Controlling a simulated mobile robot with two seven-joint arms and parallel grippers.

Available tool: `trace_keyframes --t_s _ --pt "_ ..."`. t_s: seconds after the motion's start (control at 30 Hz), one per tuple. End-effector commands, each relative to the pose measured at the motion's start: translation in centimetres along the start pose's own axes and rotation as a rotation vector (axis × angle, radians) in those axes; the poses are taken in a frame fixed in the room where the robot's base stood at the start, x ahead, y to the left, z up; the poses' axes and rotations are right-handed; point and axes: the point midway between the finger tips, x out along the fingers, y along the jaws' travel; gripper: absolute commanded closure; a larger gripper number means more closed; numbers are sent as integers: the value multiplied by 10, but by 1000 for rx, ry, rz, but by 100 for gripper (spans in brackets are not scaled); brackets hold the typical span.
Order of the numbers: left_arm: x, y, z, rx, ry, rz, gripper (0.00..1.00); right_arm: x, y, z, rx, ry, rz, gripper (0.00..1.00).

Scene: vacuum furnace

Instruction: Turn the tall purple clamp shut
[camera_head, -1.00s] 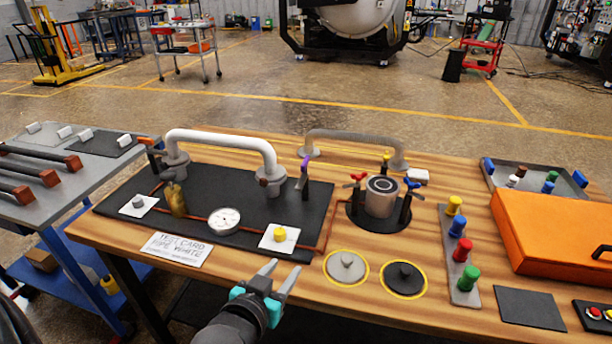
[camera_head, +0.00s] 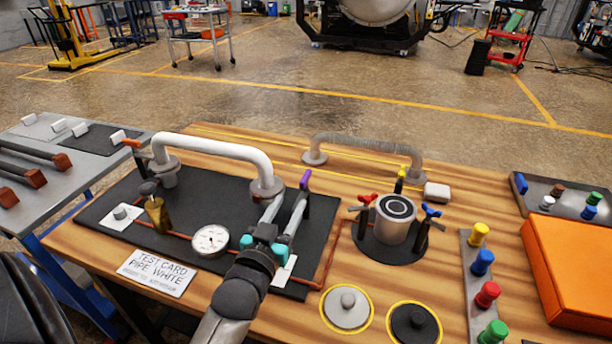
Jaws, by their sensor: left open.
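The tall purple clamp has a purple handle (camera_head: 305,180) standing up on a dark post at the right end of the black mat (camera_head: 205,213), beside the flange (camera_head: 267,187) of the white pipe (camera_head: 215,148). My left gripper (camera_head: 287,204) reaches up from the bottom of the head view. It is open, with its two grey fingers apart and pointing at the clamp and flange. Its right finger overlaps the lower part of the clamp's post; I cannot tell whether they touch. The purple handle top is clear above the fingers. My right gripper is not in view.
A round gauge (camera_head: 210,240), a brass valve (camera_head: 157,214) and a test card (camera_head: 158,272) lie left of my arm. A metal cylinder (camera_head: 395,218) with red, yellow and blue handles stands to the right. A grey corrugated pipe (camera_head: 368,140) is behind. Bare wood lies between.

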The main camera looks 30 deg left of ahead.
Motion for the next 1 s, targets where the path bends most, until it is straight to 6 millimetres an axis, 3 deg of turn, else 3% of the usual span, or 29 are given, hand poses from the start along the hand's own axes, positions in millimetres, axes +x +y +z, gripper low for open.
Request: trace_keyframes --t_s 0.6,1.0 --pt "93 0 0 1 2 1 54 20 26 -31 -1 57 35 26" --pt "112 0 0 1 -1 0 54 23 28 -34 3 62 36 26"
